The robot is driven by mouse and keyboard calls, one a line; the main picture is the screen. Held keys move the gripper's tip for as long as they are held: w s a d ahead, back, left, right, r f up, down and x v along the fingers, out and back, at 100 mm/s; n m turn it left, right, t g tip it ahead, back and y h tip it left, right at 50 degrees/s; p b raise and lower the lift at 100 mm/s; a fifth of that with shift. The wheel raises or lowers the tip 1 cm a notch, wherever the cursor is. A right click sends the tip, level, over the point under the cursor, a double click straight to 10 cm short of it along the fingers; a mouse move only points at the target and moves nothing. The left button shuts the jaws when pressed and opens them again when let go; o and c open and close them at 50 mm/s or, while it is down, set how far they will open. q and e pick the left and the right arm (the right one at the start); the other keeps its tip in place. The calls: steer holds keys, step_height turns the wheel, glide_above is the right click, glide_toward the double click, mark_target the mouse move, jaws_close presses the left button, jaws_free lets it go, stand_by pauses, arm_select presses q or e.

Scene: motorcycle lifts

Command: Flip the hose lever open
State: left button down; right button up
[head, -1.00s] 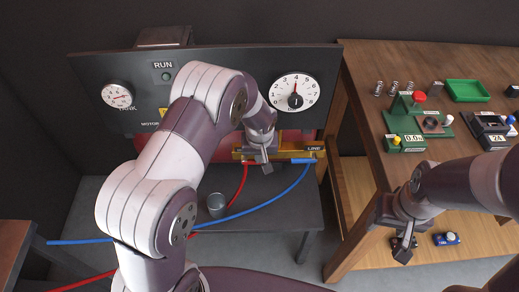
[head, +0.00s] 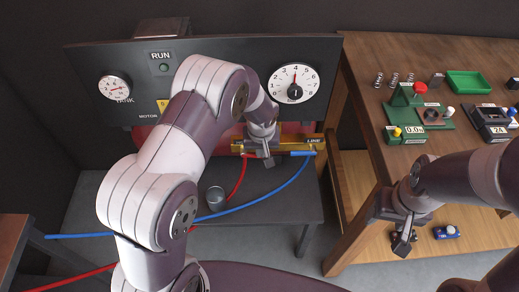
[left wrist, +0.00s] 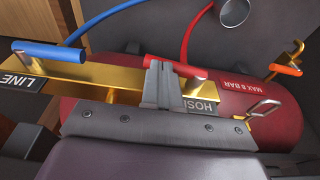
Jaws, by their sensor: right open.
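A brass manifold (head: 285,146) lies on a dark red tank below the panel; the manifold shows in the left wrist view (left wrist: 95,76). A red-handled lever (left wrist: 190,70) sits by the HOSE label (left wrist: 199,103), which is partly covered by my fingers. My left gripper (left wrist: 164,66) has its two fingers together, with their tips at the red handle; whether they touch it is unclear. In the head view my left gripper (head: 266,160) hangs over the manifold and hides the red handle. My right gripper (head: 390,232) is open and empty beside the wooden bench.
A blue handle (left wrist: 48,50) is by the LINE label (left wrist: 20,82). Red (head: 238,181) and blue (head: 262,203) hoses cross the dark low table (head: 275,225). A grey cup (head: 215,198) stands there. An orange-handled valve (left wrist: 286,69) is on the tank's far end.

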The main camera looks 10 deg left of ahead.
arm_select(q)
steer(key=shift+w+d+f+y+b, duration=0.1)
steer(key=shift+d+f+y+b, duration=0.1)
steer(key=shift+f+y+b, duration=0.25)
steer(key=shift+w+d+f+y+b, duration=0.1)
steer(key=shift+d+f+y+b, duration=0.15)
steer(key=shift+f+b, duration=0.6)
steer(key=shift+b, duration=0.3)
steer(key=shift+f+b, duration=1.05)
steer(key=shift+b, duration=0.15)
steer(key=shift+s+a+f+b, duration=0.15)
steer(key=shift+a+f+b, duration=0.3)
steer(key=shift+f+b, duration=0.4)
steer(key=shift+a+f, duration=0.1)
